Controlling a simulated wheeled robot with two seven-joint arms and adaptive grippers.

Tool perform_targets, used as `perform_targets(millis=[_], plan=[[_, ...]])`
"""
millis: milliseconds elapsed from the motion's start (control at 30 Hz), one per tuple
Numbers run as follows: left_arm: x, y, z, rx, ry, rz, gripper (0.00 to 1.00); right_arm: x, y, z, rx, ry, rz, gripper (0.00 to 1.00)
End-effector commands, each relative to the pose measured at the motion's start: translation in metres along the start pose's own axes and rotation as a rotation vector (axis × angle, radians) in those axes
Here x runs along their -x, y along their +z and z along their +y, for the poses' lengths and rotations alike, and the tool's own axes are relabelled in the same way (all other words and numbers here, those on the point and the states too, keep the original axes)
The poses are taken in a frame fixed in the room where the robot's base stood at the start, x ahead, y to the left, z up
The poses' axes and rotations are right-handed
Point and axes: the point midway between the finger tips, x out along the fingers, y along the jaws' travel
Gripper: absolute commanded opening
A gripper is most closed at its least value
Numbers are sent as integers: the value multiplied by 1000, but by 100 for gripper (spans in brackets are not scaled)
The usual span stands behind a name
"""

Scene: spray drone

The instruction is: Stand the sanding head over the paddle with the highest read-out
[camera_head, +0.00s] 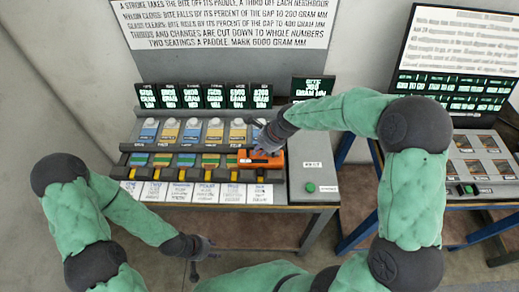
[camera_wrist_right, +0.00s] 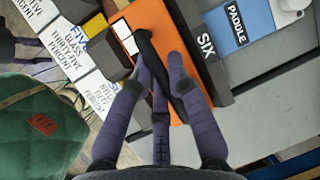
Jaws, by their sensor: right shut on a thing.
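The sanding head (camera_head: 262,159) is an orange block at the right end of the row of paddles. My right gripper (camera_head: 268,140) is shut on its black handle. In the right wrist view the fingers (camera_wrist_right: 162,82) close around this handle, with the orange body (camera_wrist_right: 160,28) beneath, beside a dark block marked SIX. A blue plate marked PADDLE (camera_wrist_right: 240,25) lies beyond. Blue and yellow paddle plates (camera_head: 170,131) line the bench. Green read-outs (camera_head: 193,96) stand behind them; their figures are too blurred to rank. My left gripper (camera_head: 203,256) hangs empty and open below the bench front.
White cards (camera_head: 178,192) line the bench front. A grey box (camera_head: 312,178) with a green button (camera_head: 310,187) stands at the right end. A rule board (camera_head: 222,22) is behind. A second bench (camera_head: 482,180) with a text screen stands at right. The floor in front is partly clear.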

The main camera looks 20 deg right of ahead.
Motion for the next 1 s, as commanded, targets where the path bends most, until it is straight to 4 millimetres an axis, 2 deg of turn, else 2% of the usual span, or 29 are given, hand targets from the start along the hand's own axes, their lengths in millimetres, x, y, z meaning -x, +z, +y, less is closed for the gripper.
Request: perform_targets(millis=[100, 133, 200, 500, 633, 767, 1000], plan=[[0, 0, 0, 0, 0, 0, 40, -2, -1, 0, 0, -3, -1, 0], [0, 0, 0, 0, 0, 0, 40, -2, -1, 1, 0, 0, 0, 26], [0, 0, 0, 0, 0, 0, 40, -2, -1, 1, 0, 0, 0, 41], [0, 0, 0, 0, 0, 0, 40, -2, -1, 1, 0, 0, 0, 41], [1, 0, 0, 0, 0, 0, 40, 5, 0, 0, 0, -1, 0, 41], [6, 0, 2, 0, 0, 0, 40, 24, 1, -2, -1, -4, -1, 41], [17, 1, 6, 0, 0, 0, 40, 73, 1, -1, -1, -4, -1, 41]])
